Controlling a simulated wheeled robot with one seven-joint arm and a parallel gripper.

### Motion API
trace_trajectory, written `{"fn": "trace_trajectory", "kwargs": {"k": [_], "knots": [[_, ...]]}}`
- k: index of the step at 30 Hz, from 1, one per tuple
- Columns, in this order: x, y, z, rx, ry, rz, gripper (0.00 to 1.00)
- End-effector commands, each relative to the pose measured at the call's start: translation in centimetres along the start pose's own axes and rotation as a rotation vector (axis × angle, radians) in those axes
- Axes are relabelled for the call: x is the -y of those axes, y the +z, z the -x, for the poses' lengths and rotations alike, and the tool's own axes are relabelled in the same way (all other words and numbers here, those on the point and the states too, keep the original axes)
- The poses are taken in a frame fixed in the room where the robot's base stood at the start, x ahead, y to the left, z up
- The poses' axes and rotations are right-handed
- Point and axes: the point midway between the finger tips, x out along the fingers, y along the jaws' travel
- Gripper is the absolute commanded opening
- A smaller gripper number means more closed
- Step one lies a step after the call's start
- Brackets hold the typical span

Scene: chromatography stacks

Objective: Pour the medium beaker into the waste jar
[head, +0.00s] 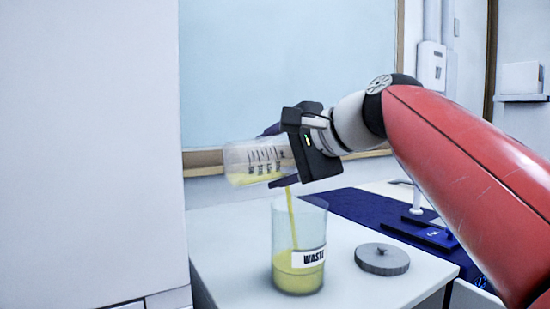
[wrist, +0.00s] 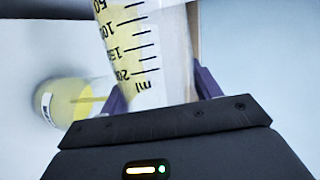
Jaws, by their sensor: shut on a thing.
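The medium beaker (head: 256,162) is clear with dark graduation marks and holds yellow liquid. My gripper (head: 277,158) is shut on it and holds it tilted well over on its side above the waste jar. A yellow stream falls from the beaker into the jar. The waste jar (head: 299,240) is a clear upright cylinder with a white WASTE label, open at the top, with yellow liquid in its lower part. In the wrist view the beaker (wrist: 140,50) lies between the purple fingers, and the jar (wrist: 70,102) shows at the left.
The jar stands on a white counter (head: 345,285). A grey round lid (head: 382,259) lies on the counter to the right of the jar. A dark blue mat (head: 350,208) lies behind. A tall pale cabinet (head: 90,150) stands close at the left.

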Motion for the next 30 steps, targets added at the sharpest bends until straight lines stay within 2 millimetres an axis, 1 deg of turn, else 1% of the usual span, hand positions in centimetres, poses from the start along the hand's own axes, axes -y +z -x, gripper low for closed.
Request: {"fn": "trace_trajectory", "kwargs": {"k": [6, 14, 18, 25, 30], "knots": [[-0.16, -0.34, 0.05, 0.036, -0.026, -0.086, 0.33], [-0.16, -0.37, 0.05, 0.043, -0.03, -0.1, 0.33], [-0.16, -0.68, 0.14, 0.073, -0.053, -0.172, 0.33], [-0.13, -0.65, 0.15, 0.077, -0.056, -0.179, 0.33], [-0.22, -0.95, 0.17, 0.113, -0.081, -0.264, 0.33]]}}
